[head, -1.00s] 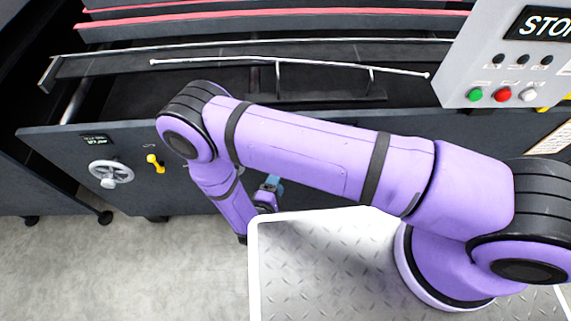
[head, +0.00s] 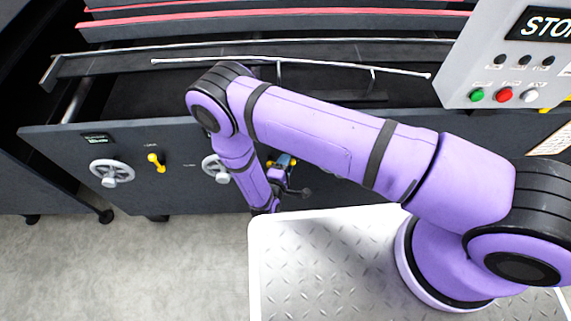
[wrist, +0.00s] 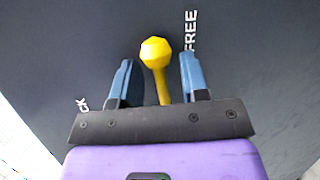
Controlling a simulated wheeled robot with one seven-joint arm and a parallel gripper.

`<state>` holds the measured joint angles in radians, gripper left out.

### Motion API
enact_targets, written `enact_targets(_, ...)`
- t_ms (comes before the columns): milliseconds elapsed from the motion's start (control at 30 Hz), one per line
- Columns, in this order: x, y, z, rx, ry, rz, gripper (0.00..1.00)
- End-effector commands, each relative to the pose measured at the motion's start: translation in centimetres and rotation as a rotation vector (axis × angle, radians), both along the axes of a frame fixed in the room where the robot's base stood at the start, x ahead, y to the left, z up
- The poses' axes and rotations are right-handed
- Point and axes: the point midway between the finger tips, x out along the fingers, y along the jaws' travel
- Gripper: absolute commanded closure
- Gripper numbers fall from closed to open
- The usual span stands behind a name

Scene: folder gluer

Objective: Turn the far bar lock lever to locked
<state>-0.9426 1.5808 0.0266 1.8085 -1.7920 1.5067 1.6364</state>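In the wrist view, a yellow lever (wrist: 161,72) with a rounded knob stands between the two blue fingers of my gripper (wrist: 156,66). The fingers are open, one on each side of it, with visible gaps. The lettering FREE is right of the lever, and a partly hidden word ending in CK is at the lower left. In the head view, my gripper (head: 283,163) is at the machine's front panel, largely hidden by my arm, with small yellow bits beside it. Another yellow lever (head: 154,160) is on the panel further left.
A grey handwheel (head: 111,172) is left of the left lever. A second handwheel (head: 215,168) sits close beside my forearm. A control box (head: 505,70) with green, red and white buttons is at the upper right. A thin metal rail (head: 330,64) runs above the panel.

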Motion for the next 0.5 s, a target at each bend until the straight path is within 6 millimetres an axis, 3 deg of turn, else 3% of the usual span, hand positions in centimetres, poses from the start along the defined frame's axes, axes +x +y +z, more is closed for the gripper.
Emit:
enact_targets(33,-0.01,0.0,0.0,0.0,0.0,0.0,0.71)
enact_targets(167,-0.02,0.01,0.0,0.0,0.0,0.0,1.0)
enact_targets(500,-0.05,0.08,0.18,-0.032,0.0,0.0,1.0)
